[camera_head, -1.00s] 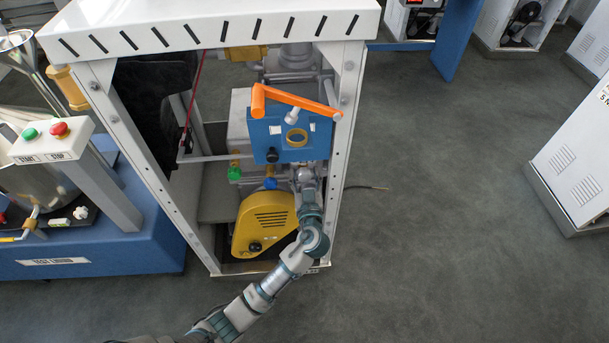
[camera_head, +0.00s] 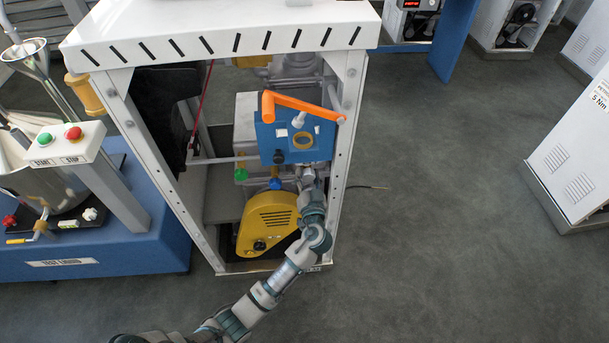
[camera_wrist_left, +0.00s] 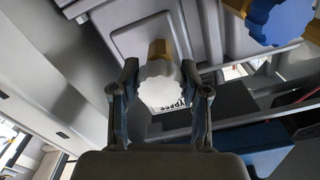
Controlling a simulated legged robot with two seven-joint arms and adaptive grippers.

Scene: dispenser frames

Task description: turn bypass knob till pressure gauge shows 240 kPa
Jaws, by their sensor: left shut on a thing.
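In the left wrist view, the white bypass knob (camera_wrist_left: 158,82) with its scalloped edge sits between the two fingers of my left gripper (camera_wrist_left: 160,95), which is shut on it. A label (camera_wrist_left: 172,106) with partly hidden black letters shows behind the knob. In the head view my left gripper (camera_head: 308,178) is inside the dispenser frame, just below the blue panel (camera_head: 268,140). The knob cannot be made out there. A brass-rimmed round fitting (camera_head: 303,140) is on the panel; I cannot tell if it is the pressure gauge, and no reading is legible. My right gripper is not in view.
An orange lever (camera_head: 300,103) crosses above the blue panel. A yellow cover (camera_head: 267,224), a green knob (camera_head: 240,174) and a blue knob (camera_head: 274,184) are left of my arm. White posts (camera_head: 343,150) bound the opening.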

